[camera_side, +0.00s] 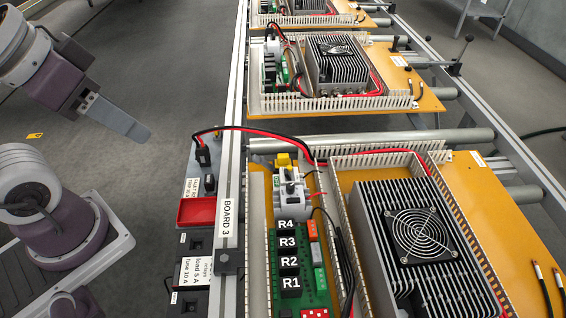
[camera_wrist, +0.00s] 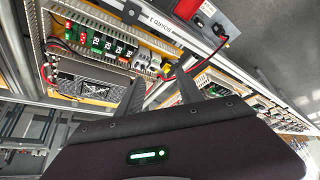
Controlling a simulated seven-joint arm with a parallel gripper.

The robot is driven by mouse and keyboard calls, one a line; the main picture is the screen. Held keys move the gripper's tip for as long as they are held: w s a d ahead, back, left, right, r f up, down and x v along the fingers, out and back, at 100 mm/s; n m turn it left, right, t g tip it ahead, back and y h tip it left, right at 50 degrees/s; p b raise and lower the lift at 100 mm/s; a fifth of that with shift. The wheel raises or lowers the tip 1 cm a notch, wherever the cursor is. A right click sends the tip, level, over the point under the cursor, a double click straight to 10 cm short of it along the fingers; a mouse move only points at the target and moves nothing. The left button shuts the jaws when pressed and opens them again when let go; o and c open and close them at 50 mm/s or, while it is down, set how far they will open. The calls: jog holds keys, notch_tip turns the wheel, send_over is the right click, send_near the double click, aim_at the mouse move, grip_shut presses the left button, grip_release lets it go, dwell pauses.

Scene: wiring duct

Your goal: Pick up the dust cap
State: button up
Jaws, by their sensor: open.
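No part is clearly marked as the dust cap. A small yellow piece (camera_side: 283,160) sits at the top of a white device on the nearest orange board, and I cannot tell whether it is the cap. My gripper (camera_side: 124,119) is at the upper left in the side view, in the air left of the rail and apart from the boards. In the wrist view, the two dark fingers of my gripper (camera_wrist: 160,92) stand apart with nothing between them. The white device (camera_wrist: 145,64) shows beyond them.
A red tray (camera_side: 197,212) sits beside the rail labelled BOARD 3 (camera_side: 228,222). A red and black cable (camera_side: 260,131) arches over the rail to the board. A finned heatsink with a fan (camera_side: 420,236) and relays R1 to R4 (camera_side: 288,255) fill the board.

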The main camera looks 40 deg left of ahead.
jog(key=m+g, duration=0.6)
jog(key=m, duration=0.3)
send_over(283, 155)
jog(key=f, duration=2.5)
jog(key=shift+s+d+f, duration=0.1)
jog(key=shift+d+f, duration=0.2)
jog(key=f, duration=0.7)
jog(key=shift+a, duration=0.3)
grip_shut()
